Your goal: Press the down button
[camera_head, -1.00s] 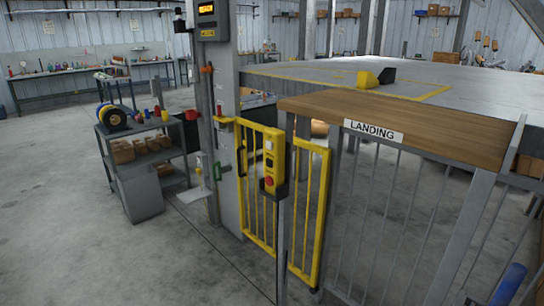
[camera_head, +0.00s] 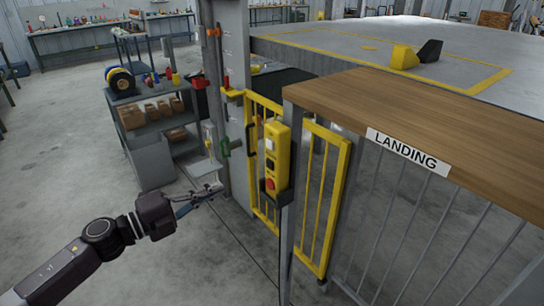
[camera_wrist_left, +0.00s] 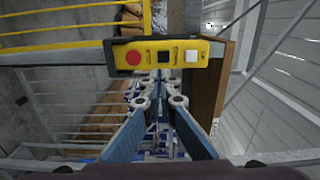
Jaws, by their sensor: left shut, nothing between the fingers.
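The yellow control box (camera_head: 277,158) hangs on a post at the yellow gate. It has a white button, a black button and a red button, stacked upright in the head view. In the left wrist view the box lies sideways near the top, with the red button (camera_wrist_left: 134,57) at left, the black button (camera_wrist_left: 163,56) in the middle and the white button (camera_wrist_left: 191,56) at right. The labels are too small to read. My left gripper (camera_head: 204,194) is shut and empty, left of the box and apart from it. My right gripper is out of view.
The yellow gate (camera_head: 324,190) and the railing with a wooden top (camera_head: 430,98) marked LANDING stand beside the box. A grey shelf cart (camera_head: 150,125) with parts stands behind my left arm. Open concrete floor (camera_head: 60,160) lies at left.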

